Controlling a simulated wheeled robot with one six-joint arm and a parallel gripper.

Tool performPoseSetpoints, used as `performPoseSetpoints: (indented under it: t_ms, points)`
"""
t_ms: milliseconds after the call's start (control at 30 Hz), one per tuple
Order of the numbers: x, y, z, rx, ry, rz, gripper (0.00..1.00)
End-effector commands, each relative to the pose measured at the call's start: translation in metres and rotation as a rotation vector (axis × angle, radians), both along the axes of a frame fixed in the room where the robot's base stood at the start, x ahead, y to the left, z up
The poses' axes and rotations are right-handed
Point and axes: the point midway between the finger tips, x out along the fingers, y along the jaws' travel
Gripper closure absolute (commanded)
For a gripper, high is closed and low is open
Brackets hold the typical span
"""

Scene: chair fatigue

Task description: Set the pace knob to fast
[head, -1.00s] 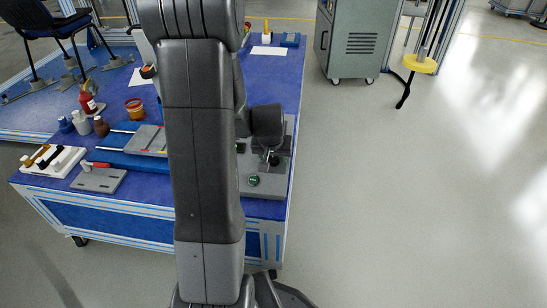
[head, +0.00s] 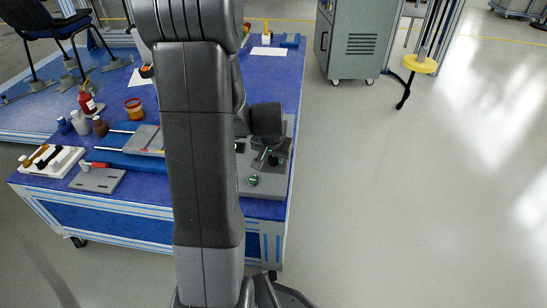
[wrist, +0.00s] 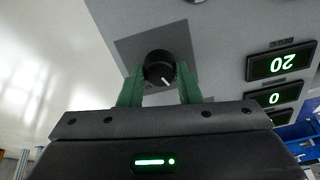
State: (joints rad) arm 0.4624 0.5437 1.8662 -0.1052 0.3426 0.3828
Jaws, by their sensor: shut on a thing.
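The pace knob (wrist: 158,64) is a round black knob with a white pointer line, on a dark square plate (wrist: 124,44) of the grey panel (wrist: 217,50). In the wrist view the pointer slants toward the lower right. The green fingers of my gripper (wrist: 160,80) stand on either side of the knob and are shut on it. In the head view my gripper (head: 264,156) is small and low over the grey panel (head: 264,184), partly behind my arm. I cannot read any speed marks around the knob.
A green button (head: 253,180) sits on the panel's near part. Bottles, a blue fixture (head: 122,159) and a white tray (head: 62,163) occupy the left of the blue table.

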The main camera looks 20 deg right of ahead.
Motion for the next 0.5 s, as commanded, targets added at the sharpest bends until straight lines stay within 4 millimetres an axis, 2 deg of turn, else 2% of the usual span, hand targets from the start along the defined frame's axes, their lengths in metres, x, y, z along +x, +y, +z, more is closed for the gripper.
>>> performPoseSetpoints:
  t_ms: [500]
  points:
    - [-0.0005, -0.0007, -0.0016, 0.154, -0.097, -0.450, 0.92]
